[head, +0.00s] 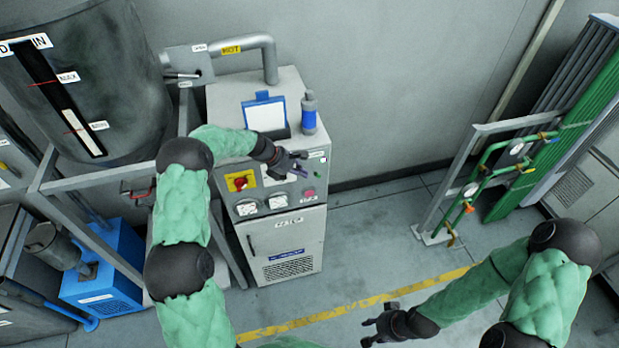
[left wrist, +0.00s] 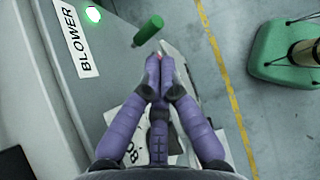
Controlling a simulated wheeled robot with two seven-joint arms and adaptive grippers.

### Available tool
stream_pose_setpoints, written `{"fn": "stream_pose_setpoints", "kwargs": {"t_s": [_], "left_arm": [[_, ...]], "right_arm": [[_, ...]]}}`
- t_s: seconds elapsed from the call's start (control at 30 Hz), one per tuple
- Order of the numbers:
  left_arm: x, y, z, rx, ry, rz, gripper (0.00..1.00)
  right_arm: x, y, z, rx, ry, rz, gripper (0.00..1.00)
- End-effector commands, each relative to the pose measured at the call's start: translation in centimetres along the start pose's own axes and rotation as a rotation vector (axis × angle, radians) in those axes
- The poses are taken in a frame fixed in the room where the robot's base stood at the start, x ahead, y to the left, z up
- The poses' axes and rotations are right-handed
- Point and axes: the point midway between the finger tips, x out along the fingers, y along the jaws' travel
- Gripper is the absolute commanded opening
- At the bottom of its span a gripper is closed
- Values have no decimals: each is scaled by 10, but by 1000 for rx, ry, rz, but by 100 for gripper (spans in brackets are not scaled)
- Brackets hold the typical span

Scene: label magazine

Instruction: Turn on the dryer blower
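The dryer cabinet (head: 285,235) stands against the wall, with a sloped control panel on its upper front. In the left wrist view, a BLOWER label (left wrist: 78,38) lies beside a bright green-white lamp (left wrist: 93,14). A green cylindrical knob or button (left wrist: 148,31) sticks out from the panel to the right of the label. My left gripper (left wrist: 160,60) has its fingers together with nothing seen between them. Its tips are just below the green cylinder; I cannot tell if they touch it. In the head view, the left gripper (head: 303,165) is at the panel's right side. My right gripper (head: 370,331) is open and empty above the floor.
The panel also has a red-and-yellow switch (head: 239,182), gauges (head: 247,207) and a pink button (head: 309,192). A blue-framed clipboard (head: 265,114) and a blue-grey canister (head: 309,113) are on the cabinet top. A green pipe rack (head: 490,165) stands right; floor between is clear.

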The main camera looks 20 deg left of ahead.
Motion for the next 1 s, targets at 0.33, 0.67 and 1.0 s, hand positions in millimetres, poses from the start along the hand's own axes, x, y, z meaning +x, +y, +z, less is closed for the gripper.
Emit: {"fn": "stream_pose_setpoints", "kwargs": {"t_s": [0.33, 0.67, 1.0], "left_arm": [[-56, -1, -2, -2, 1, -3, 0], [-66, -2, -2, -2, 1, -5, 0], [-65, -2, -2, -2, 1, -5, 0]], "right_arm": [[0, 0, 0, 0, 0, 0, 40], [0, 0, 0, 0, 0, 0, 40], [0, 0, 0, 0, 0, 0, 40]]}}
